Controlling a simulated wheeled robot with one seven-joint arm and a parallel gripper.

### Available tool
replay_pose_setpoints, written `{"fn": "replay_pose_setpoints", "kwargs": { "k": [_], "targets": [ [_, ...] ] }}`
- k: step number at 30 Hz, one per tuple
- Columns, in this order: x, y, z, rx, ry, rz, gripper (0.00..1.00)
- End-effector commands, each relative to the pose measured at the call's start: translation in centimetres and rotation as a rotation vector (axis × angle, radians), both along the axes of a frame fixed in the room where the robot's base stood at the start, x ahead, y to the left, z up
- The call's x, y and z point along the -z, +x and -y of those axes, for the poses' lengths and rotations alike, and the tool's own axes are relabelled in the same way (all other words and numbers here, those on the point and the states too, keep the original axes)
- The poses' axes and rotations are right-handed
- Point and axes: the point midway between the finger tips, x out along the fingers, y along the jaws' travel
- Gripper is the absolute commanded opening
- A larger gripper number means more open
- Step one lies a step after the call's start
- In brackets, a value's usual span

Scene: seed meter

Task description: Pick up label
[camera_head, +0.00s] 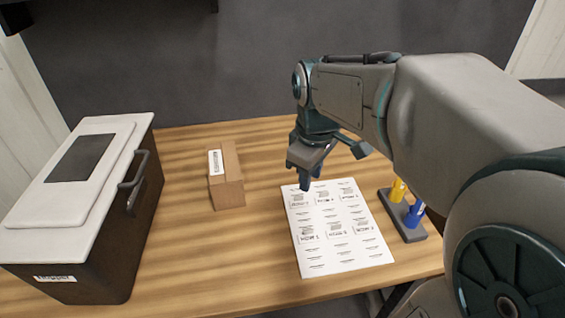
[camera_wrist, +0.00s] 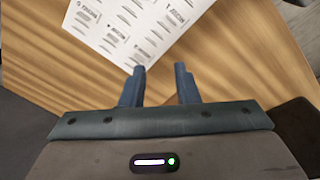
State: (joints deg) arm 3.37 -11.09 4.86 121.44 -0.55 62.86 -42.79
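A white sheet of printed labels (camera_head: 338,228) lies flat on the wooden table, right of the middle in the head view. It carries rows of labels with dark text. The sheet also shows at the top of the wrist view (camera_wrist: 130,25). My gripper (camera_head: 306,182) is above the sheet's far left corner in the head view. In the wrist view its two fingers (camera_wrist: 160,72) are apart, with only bare wood between them, and the sheet is just beyond their tips. The arm hides none of the sheet's near part.
A small cardboard box (camera_head: 227,182) with a white sticker stands left of the sheet. A dark bin with a white lid (camera_head: 30,218) stands at the far left. A grey holder (camera_head: 408,229) with yellow and blue items is right of the sheet. Bare wood (camera_head: 230,260) lies between bin and sheet.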

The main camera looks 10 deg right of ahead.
Motion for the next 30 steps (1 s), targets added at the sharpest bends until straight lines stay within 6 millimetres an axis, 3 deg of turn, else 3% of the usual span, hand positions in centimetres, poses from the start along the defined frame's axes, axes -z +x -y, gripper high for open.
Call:
{"fn": "replay_pose_setpoints", "kwargs": {
  "k": [6, 12, 20, 30],
  "targets": [
    [1.2, 5.5, -0.1, -0.404, -0.026, -0.079, 0.28],
    [1.8, 8.6, 0.0, -0.669, -0.023, -0.122, 0.28],
    [3.3, 9.7, 0.1, -0.78, -0.017, -0.139, 0.28],
    [9.5, 9.6, 0.1, -0.777, -0.018, -0.139, 0.28]
  ]
}}
